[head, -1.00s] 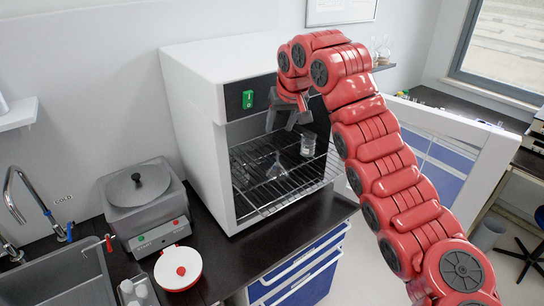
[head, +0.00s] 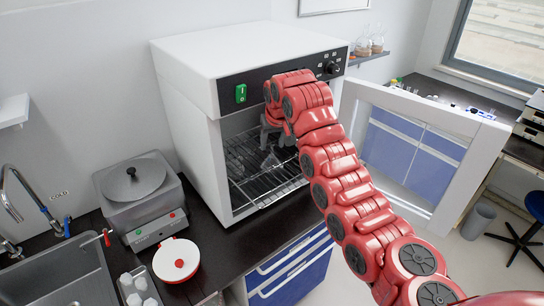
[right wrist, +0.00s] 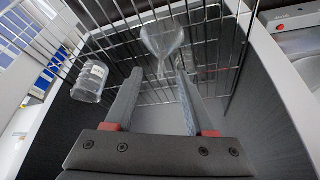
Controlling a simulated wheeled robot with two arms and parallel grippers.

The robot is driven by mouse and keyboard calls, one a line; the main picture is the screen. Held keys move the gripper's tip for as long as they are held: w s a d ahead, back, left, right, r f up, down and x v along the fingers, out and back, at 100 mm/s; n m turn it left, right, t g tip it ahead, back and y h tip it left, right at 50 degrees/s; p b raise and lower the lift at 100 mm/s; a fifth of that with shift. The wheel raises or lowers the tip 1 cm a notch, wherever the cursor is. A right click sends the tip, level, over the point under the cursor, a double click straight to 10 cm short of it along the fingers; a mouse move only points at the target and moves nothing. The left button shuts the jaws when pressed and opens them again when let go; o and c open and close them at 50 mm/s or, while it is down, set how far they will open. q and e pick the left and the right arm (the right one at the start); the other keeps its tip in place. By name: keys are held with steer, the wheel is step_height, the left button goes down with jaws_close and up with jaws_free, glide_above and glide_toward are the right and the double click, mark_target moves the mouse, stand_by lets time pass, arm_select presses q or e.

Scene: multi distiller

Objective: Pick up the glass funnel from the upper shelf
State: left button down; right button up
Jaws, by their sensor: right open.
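The clear glass funnel (head: 270,160) is on a wire shelf inside the open white oven (head: 185,110). In the right wrist view the funnel (right wrist: 162,38) lies just beyond my fingertips, its wide cone away from me and its thin stem pointing between them. My right gripper (head: 268,138) reaches into the oven from the front, with my red arm across the right part of the opening. In the right wrist view my right gripper (right wrist: 158,76) is open and empty, one finger on each side of the stem. I cannot tell whether a finger touches it. My left gripper is not in view.
A glass beaker (right wrist: 90,82) stands left of my fingers in the right wrist view; my arm hides it in the head view. The oven door (head: 425,150) is swung open to the right. A grey bath (head: 140,195) and a red-white pot (head: 177,260) stand left.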

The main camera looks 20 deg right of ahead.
mark_target(272, 147)
steer(key=p+x, duration=0.3)
steer(key=x, duration=0.1)
steer(key=shift+w+f, duration=0.25)
steer(key=shift+f, duration=0.25)
jaws_close()
